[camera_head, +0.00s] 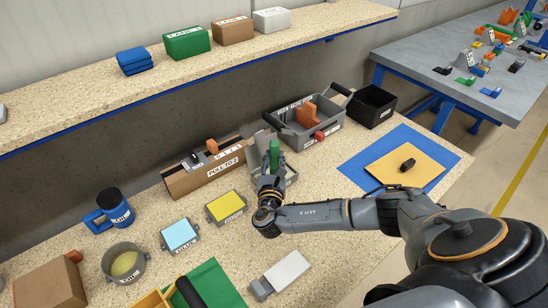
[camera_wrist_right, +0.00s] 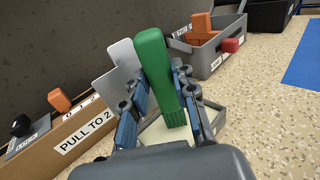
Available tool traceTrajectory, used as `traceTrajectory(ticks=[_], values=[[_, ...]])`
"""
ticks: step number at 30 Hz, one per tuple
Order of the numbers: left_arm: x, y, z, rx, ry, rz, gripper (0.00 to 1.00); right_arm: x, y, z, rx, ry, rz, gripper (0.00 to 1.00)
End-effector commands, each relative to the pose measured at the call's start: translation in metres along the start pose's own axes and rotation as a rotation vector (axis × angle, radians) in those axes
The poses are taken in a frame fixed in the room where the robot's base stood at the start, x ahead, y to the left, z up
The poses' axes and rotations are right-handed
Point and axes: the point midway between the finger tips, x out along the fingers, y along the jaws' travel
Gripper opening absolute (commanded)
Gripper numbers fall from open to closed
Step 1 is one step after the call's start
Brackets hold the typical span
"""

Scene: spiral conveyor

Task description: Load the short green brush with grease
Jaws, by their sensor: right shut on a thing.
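The short green brush (camera_head: 275,150) stands nearly upright in my right gripper (camera_head: 271,180), which is shut on it. In the right wrist view the green brush (camera_wrist_right: 155,62) is between the blue-grey fingers of the right gripper (camera_wrist_right: 163,108), tilted slightly. Its ribbed lower end points down at a shallow grey tray (camera_wrist_right: 213,117) with a pale cream surface inside. Whether the lower end touches that surface I cannot tell. In the head view my gripper partly hides this tray (camera_head: 291,179). A grey upright plate (camera_wrist_right: 125,58) stands behind the brush. My left gripper is not in view.
A brown box marked PULL TO 2 (camera_head: 205,172) is left of the brush. A grey bin (camera_head: 328,131) with orange parts is behind right. Yellow-topped (camera_head: 227,207) and blue-topped boxes (camera_head: 180,236), a blue mug (camera_head: 117,212) and a pot (camera_head: 107,272) with yellow contents are left.

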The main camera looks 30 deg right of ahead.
Motion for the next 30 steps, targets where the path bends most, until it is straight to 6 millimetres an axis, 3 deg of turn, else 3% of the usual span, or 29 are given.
traceTrajectory(ticks=[30], values=[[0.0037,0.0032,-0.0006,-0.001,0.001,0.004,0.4,0.0001,0.0002,-0.005,0.001,0.0,0.0,0.0]])
